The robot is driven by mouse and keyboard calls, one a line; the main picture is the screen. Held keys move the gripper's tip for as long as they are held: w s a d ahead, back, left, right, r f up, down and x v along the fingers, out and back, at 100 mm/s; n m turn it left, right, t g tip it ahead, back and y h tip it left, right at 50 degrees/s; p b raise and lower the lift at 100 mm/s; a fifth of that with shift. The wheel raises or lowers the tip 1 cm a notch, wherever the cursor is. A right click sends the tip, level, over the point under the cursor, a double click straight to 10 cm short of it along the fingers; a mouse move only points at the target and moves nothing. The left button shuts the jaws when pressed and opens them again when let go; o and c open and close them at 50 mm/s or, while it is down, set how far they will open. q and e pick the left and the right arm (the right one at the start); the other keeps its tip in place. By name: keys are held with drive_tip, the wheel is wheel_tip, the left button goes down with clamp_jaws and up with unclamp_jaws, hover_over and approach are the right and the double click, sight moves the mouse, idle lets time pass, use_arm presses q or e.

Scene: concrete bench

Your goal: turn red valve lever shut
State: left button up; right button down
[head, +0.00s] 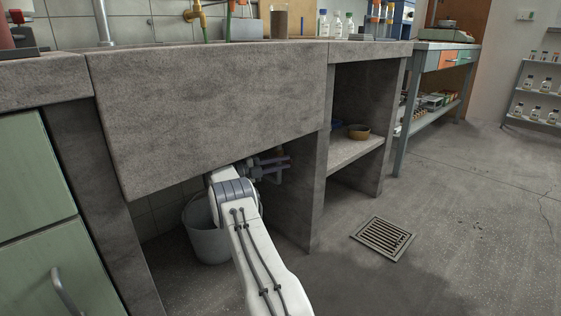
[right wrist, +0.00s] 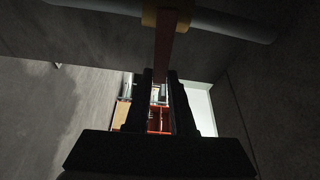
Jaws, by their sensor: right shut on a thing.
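In the right wrist view, a red lever (right wrist: 165,45) runs down from a yellow valve body (right wrist: 166,17) on a grey pipe (right wrist: 235,26). My right gripper (right wrist: 161,80) is shut on the lever, with one dark finger on each side of it. In the head view, my right arm reaches in under the concrete sink front (head: 210,105). There the hand is partly hidden in shadow beside dark pipework (head: 282,172), and I cannot make out the lever. My left gripper is not in view.
A grey bucket (head: 205,240) stands under the sink, left of my right arm. A concrete side wall (head: 312,200) bounds the space on the right. A floor drain grate (head: 383,238) lies in open floor. Green drawers (head: 35,180) are at the left.

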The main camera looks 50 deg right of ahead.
drive_tip(key=shift+w+f, duration=0.1)
drive_tip(key=shift+f, duration=0.15)
idle(0.3)
drive_tip(key=c, duration=0.8)
unclamp_jaws()
drive_tip(key=shift+o, duration=0.2)
drive_tip(key=shift+r, duration=0.1)
drive_tip(key=shift+w+a+r+p, duration=0.1)
drive_tip(key=shift+w+a+p, duration=0.05)
drive_tip(key=shift+a+p, duration=0.25)
drive_tip(key=p+v, duration=0.4)
drive_tip(key=v, duration=0.5)
drive_tip(key=shift+a, duration=0.3)
drive_tip(key=shift+w, duration=0.1)
